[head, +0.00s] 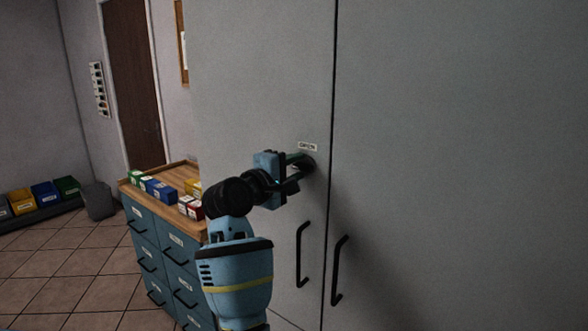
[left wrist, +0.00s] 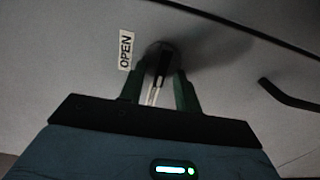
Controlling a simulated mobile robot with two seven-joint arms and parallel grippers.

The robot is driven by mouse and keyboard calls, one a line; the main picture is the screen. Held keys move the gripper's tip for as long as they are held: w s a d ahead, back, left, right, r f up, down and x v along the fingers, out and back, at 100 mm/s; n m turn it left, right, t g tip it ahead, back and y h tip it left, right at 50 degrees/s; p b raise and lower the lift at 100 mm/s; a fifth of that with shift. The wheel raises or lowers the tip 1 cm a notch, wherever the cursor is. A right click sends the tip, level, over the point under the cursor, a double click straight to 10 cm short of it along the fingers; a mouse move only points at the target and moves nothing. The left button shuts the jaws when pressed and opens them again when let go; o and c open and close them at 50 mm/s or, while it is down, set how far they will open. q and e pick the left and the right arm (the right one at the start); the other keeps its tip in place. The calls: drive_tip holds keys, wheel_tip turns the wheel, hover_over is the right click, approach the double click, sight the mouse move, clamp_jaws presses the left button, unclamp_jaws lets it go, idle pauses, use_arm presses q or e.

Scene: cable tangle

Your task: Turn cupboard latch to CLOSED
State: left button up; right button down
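The grey cupboard (head: 270,75) has two tall doors. A round dark latch (head: 308,165) sits on its left door, below a small white label (head: 307,147). In the left wrist view the label (left wrist: 125,50) reads OPEN, and the latch (left wrist: 160,58) shows a dark upright bar. My left gripper (head: 298,171) is at the latch. In the left wrist view its green fingers (left wrist: 158,88) stand on either side of the latch bar, with a gap visible between them. Whether they touch the bar is unclear. My right gripper is in neither view.
Two black door handles, left (head: 302,254) and right (head: 339,270), hang below the latch. A blue drawer unit (head: 165,250) with a wooden top and small coloured boxes stands left of the cupboard. Coloured bins (head: 45,192) lie far left. Tiled floor (head: 85,270) there is clear.

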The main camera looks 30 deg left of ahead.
use_arm(q)
drive_tip(key=s, duration=0.7)
drive_tip(key=shift+s+a, duration=0.3)
drive_tip(key=shift+s, duration=0.1)
idle(0.4)
